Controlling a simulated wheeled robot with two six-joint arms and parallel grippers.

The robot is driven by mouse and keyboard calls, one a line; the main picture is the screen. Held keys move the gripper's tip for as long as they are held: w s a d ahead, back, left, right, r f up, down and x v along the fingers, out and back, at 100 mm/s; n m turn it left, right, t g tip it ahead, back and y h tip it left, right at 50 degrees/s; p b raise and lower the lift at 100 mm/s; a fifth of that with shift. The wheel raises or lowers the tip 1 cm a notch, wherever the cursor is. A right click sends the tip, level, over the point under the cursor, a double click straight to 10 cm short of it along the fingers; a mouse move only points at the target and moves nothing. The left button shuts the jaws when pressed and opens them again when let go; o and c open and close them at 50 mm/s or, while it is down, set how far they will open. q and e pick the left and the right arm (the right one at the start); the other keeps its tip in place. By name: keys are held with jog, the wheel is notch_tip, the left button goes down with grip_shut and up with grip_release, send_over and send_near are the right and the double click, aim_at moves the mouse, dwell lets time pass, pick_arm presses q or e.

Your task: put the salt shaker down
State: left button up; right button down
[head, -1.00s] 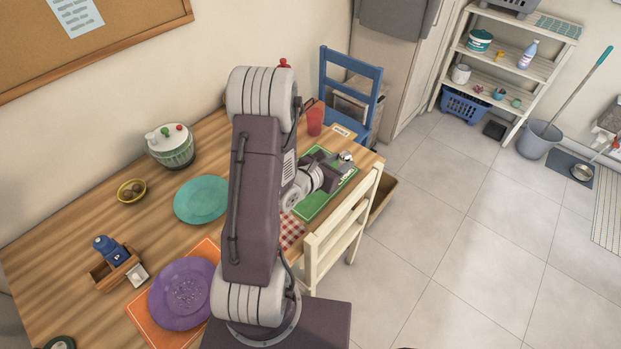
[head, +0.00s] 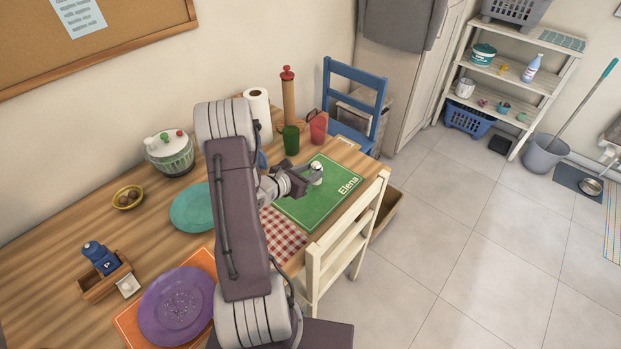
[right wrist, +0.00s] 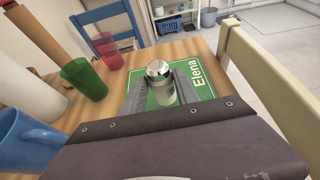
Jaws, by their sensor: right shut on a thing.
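The salt shaker (right wrist: 161,88) is a small clear and whitish shaker with a shiny metal cap, upright in the right wrist view. My right gripper (head: 310,180) is shut on it over the green placemat (head: 310,205) marked "Elena". In the head view the shaker (head: 316,172) shows small at the fingertips. I cannot tell whether its base touches the placemat. My left gripper is not in view.
Behind the placemat stand a green cup (head: 291,140), a red cup (head: 318,127) and a paper towel roll (head: 258,108). A cream chair (head: 345,235) is at the table's front edge, beside a red checked cloth (head: 283,238). A blue mug (right wrist: 22,140) is close to my right gripper.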

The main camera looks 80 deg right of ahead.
notch_tip(320, 180, down, 3)
jog(key=shift+d+r, duration=0.1)
jog(key=shift+b, duration=0.3)
jog(key=c, duration=0.9)
grip_release()
jog(key=shift+f, duration=0.2)
